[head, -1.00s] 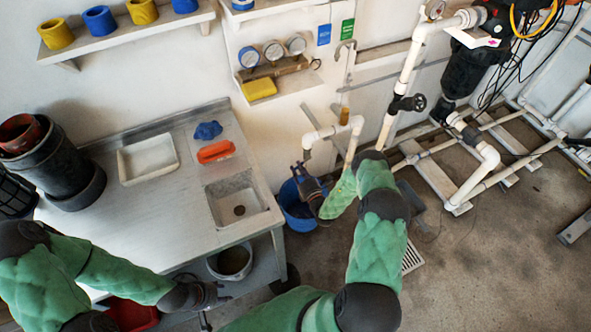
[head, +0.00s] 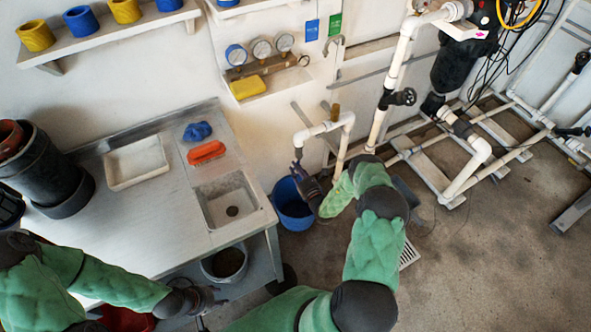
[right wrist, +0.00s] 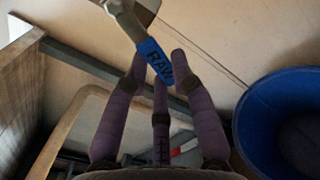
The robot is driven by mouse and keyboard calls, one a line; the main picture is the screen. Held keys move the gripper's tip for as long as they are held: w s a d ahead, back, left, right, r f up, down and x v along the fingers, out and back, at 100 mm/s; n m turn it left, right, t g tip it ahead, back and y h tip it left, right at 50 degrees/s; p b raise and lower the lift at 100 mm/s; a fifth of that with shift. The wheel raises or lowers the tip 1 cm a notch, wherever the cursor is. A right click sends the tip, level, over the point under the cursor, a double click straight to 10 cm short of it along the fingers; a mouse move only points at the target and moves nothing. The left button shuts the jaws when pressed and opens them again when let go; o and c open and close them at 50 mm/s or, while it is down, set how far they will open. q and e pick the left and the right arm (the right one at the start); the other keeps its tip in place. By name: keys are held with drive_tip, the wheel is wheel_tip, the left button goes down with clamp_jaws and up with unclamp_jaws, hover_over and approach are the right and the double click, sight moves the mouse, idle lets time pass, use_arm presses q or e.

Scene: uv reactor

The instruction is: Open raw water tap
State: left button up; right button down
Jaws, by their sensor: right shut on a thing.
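The raw water tap shows in the right wrist view as a blue handle (right wrist: 153,58) lettered "RAW" on a metal body (right wrist: 127,16). My right gripper (right wrist: 160,70) is shut on the blue handle, its purple fingers on either side of it. In the head view my right gripper (head: 302,175) is at the lower end of a white pipe (head: 322,129) beside the sink bench. The tap is too small and covered to make out there.
A blue bucket (head: 287,213) stands on the floor under my right gripper, and shows in the right wrist view (right wrist: 262,125). The steel bench (head: 150,225) with its sink (head: 207,190) is to the left. White pipes (head: 375,128) rise behind.

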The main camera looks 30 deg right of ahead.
idle(0.3)
drive_tip(key=c, duration=1)
unclamp_jaws()
drive_tip(key=s, duration=1.2)
drive_tip(key=shift+a, duration=0.3)
